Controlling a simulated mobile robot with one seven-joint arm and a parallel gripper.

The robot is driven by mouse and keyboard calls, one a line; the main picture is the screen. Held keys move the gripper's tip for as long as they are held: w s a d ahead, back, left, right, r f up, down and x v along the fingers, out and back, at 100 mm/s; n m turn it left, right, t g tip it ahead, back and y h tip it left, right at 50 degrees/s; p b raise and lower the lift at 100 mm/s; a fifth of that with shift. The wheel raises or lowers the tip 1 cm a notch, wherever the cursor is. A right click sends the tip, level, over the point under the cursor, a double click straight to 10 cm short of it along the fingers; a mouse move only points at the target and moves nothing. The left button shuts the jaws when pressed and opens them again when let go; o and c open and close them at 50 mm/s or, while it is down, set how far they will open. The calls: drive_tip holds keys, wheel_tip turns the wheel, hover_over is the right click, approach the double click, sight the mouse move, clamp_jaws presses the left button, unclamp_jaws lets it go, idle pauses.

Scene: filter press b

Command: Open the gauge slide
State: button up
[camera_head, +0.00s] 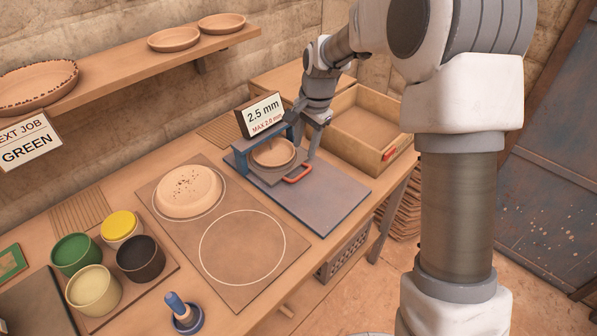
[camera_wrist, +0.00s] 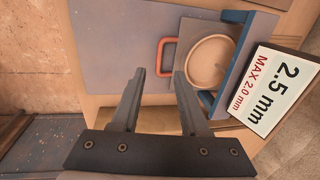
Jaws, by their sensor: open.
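The gauge (camera_head: 240,160) is a blue frame on a grey-blue base plate (camera_head: 325,200), with a sign (camera_head: 262,114) reading 2.5 mm, MAX 2.0 mm. Its slide (camera_head: 268,177) carries a round clay piece (camera_head: 272,153) and has an orange-red handle (camera_head: 298,174) at its front. The handle (camera_wrist: 160,57) and clay piece (camera_wrist: 208,62) also show in the wrist view. My gripper (camera_wrist: 160,75) is open and empty. In the wrist view the handle's near end appears between the fingertips; contact cannot be told. In the head view the gripper is by the gauge's right side, near the handle.
An open wooden box (camera_head: 345,149) with a red handle stands right of the gauge. To the left are a board (camera_head: 225,295) with a clay disc (camera_head: 188,191), several paint pots (camera_head: 75,254) and a blue-handled tool (camera_head: 183,312). The base plate's front is clear.

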sight(298, 177)
drive_tip(key=f, duration=0.3)
drive_tip(key=w+a+f, duration=0.1)
drive_tip(key=f, duration=0.7)
drive_tip(key=shift+w+a+f, duration=0.15)
drive_tip(key=shift+w+a, duration=0.05)
drive_tip(key=shift+a, duration=0.1)
clamp_jaws()
idle(0.8)
